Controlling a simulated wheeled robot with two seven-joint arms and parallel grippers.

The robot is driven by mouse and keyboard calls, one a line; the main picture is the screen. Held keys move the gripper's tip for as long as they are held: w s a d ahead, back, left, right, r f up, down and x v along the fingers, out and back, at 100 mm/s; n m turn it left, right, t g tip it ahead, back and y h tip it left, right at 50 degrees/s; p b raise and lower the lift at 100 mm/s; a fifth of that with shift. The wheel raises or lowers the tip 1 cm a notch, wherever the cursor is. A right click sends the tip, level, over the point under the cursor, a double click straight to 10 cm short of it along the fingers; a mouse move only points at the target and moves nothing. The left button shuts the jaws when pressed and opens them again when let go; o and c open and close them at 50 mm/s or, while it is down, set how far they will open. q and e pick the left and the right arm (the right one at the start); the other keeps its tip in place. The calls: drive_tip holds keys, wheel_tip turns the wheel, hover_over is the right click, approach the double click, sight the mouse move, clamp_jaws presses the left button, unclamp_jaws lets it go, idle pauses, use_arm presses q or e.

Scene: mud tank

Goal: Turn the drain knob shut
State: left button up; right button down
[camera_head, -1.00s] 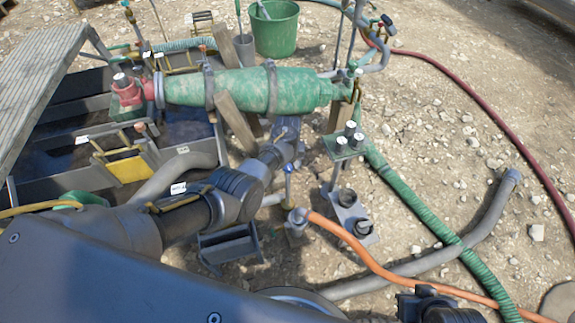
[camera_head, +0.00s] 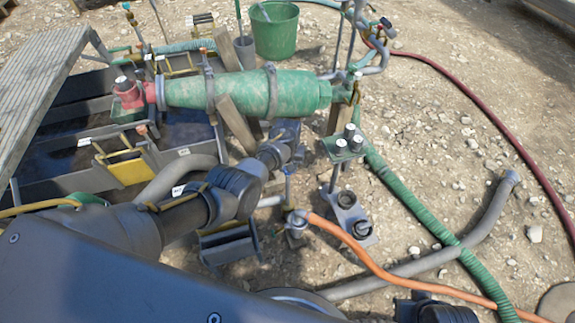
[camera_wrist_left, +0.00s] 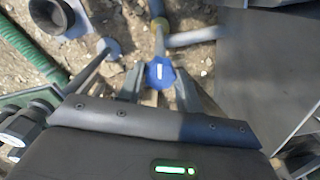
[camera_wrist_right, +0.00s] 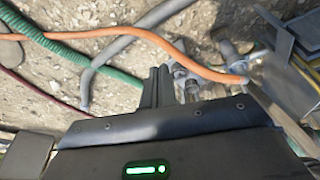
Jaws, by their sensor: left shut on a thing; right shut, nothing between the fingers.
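The drain knob is a blue, lobed knob (camera_wrist_left: 160,73) on a brass-coloured stem in the left wrist view. My left gripper (camera_wrist_left: 158,88) is shut on it, one finger on each side. In the head view my left arm reaches in from the left, and its gripper end (camera_head: 287,132) is below the green cone; the arm hides the knob and fingertips there. My right gripper (camera_wrist_right: 155,88) is shut and empty, its fingers together over the ground and hoses in the right wrist view.
A green cone (camera_head: 240,90) lies across the tank (camera_head: 75,180) behind my left gripper. An orange hose (camera_head: 370,262), a grey hose (camera_head: 480,222) and a green hose (camera_head: 415,205) cross the ground at right. A metal post stand (camera_head: 350,215) is right of the arm.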

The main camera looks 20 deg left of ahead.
use_arm(q)
drive_tip(key=m+p, duration=0.1)
drive_tip(key=m, duration=0.2)
drive_tip(key=shift+r+m, duration=0.1)
drive_tip(key=shift+m, duration=0.3)
drive_tip(key=m, duration=0.3)
drive_tip(key=shift+m, duration=0.3)
drive_tip(key=m, duration=0.2)
drive_tip(key=shift+m, duration=3)
use_arm(e)
drive_tip(key=shift+x, duration=1)
drive_tip(key=shift+r, duration=0.2)
use_arm(q)
drive_tip(key=o, duration=1)
use_arm(e)
drive_tip(key=shift+s+f, duration=0.1)
drive_tip(key=shift+f, duration=0.1)
